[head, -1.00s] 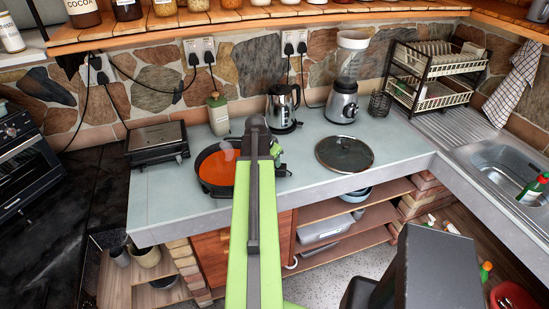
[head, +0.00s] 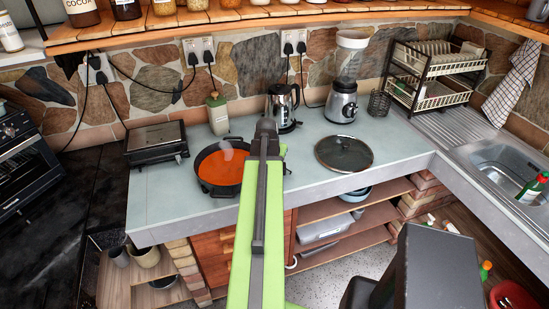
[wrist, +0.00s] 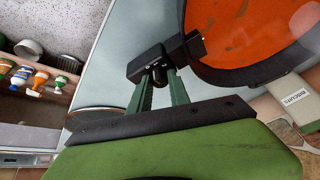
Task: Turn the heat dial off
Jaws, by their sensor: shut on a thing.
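An electric pan (head: 205,185) with orange contents stands on the grey worktop; its black rim also shows in the wrist view (wrist: 205,70). A black control box (wrist: 142,66) joins the pan's side and carries the dark heat dial (wrist: 159,75). My gripper (wrist: 160,82) has its two green fingers on either side of the dial, shut on it. The dial's marking cannot be read.
A glass lid (head: 343,153) lies on the worktop to the right. A toaster-like appliance (head: 157,142) is at left. The front worktop between pan and lid is clear.

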